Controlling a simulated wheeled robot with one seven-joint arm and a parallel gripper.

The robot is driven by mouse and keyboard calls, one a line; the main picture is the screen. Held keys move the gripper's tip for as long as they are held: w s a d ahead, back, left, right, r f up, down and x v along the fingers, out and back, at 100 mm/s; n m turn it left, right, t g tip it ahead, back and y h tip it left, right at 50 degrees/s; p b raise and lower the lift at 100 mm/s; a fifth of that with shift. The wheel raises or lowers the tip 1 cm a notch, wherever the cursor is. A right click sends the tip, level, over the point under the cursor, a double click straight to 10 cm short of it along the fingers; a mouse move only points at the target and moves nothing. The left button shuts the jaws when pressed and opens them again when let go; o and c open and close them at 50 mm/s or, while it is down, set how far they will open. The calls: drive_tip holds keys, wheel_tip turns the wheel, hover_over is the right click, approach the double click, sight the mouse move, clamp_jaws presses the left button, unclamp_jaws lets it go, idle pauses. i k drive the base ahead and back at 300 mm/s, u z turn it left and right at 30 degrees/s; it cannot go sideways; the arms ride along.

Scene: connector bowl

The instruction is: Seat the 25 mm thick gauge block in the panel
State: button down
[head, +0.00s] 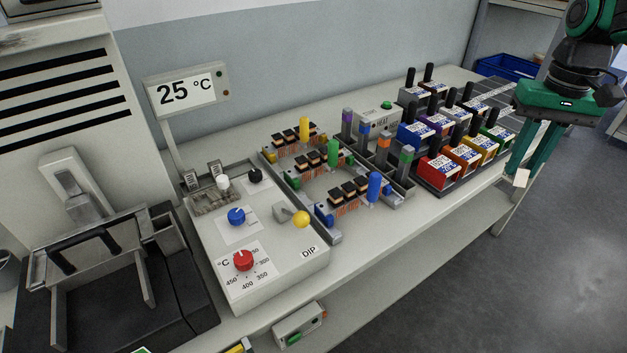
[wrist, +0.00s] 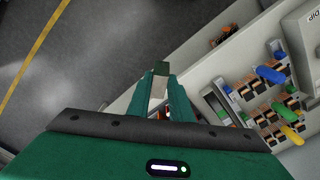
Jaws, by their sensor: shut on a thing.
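My gripper (head: 523,168) hangs at the right of the head view, past the front edge of the bench, with its green fingers pointing down. It is shut on a small pale block (head: 522,179), whose lower part shows below the fingertips. In the wrist view the fingers (wrist: 160,82) close around the same pale block (wrist: 158,91). The fingers hide part of it, and I cannot read any size on it. I cannot make out a panel with a slot for it in either view.
A white control box (head: 285,265) with knobs stands on the bench (head: 375,240). Behind it are racks of components with coloured handles (head: 333,152). A blue crate (head: 508,67) is at the back. Open floor lies at the right.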

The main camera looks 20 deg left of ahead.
sight(283, 242)
drive_tip(key=z, duration=0.25)
drive_tip(key=k, duration=2)
drive_tip(key=u, duration=1.65)
drive_tip(key=i, duration=1)
